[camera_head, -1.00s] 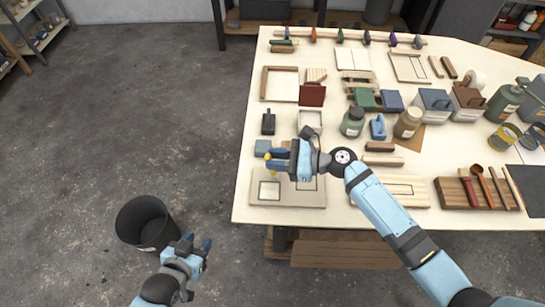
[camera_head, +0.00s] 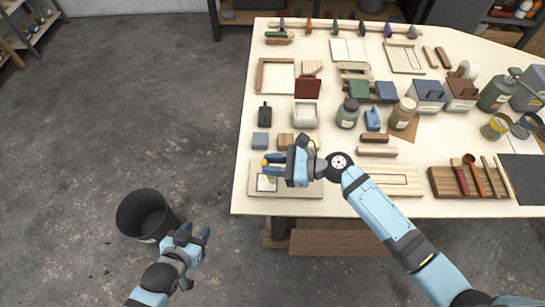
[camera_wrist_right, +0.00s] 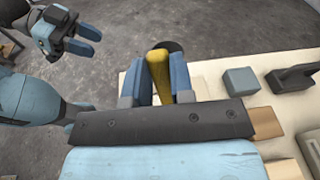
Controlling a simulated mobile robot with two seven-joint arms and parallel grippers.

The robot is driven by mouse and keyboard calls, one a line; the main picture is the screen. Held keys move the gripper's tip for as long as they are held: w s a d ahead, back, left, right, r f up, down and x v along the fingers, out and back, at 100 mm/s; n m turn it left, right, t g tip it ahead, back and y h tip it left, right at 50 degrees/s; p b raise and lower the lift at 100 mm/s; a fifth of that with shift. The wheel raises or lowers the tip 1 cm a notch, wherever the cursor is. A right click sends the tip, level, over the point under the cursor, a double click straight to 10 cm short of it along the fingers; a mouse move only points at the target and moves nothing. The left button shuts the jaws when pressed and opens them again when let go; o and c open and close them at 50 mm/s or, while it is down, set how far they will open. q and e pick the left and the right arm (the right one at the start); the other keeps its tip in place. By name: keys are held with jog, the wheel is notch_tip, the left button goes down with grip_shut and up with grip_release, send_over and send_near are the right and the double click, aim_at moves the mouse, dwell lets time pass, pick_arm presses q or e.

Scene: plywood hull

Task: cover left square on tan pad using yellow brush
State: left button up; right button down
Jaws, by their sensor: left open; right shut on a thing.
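The tan pad (camera_head: 256,192) lies flat at the table's front left edge. Its left square (camera_head: 266,184), pale inside a dark outline, is partly covered by my right gripper in the head view. My right gripper (camera_head: 272,166) is shut on the yellow brush (camera_head: 265,161), just above the pad's left part. In the right wrist view the brush (camera_wrist_right: 158,74) stands between the blue fingers; its far tip is hidden. I cannot tell whether it touches the pad. My left gripper (camera_head: 194,237) is open and empty, off the table, and shows in the right wrist view (camera_wrist_right: 78,36).
A blue-grey block (camera_head: 260,141) and a brown block (camera_head: 286,141) sit just behind the pad. A dark-handled tool (camera_head: 265,115) lies farther back. A black bucket (camera_head: 143,216) stands on the floor left of the table. A striped wooden board (camera_head: 395,183) lies right of the pad.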

jog(key=shift+s, duration=0.45)
jog(key=shift+s, duration=0.1)
jog(key=shift+s+a+p, duration=0.1)
jog(key=shift+s+p, duration=0.35)
jog(key=shift+s, duration=0.45)
jog(key=shift+w+b, duration=0.45)
jog(key=shift+w, duration=1.9)
jog(key=shift+w, duration=0.1)
jog(key=shift+w+d, duration=0.2)
jog(key=shift+w, duration=0.7)
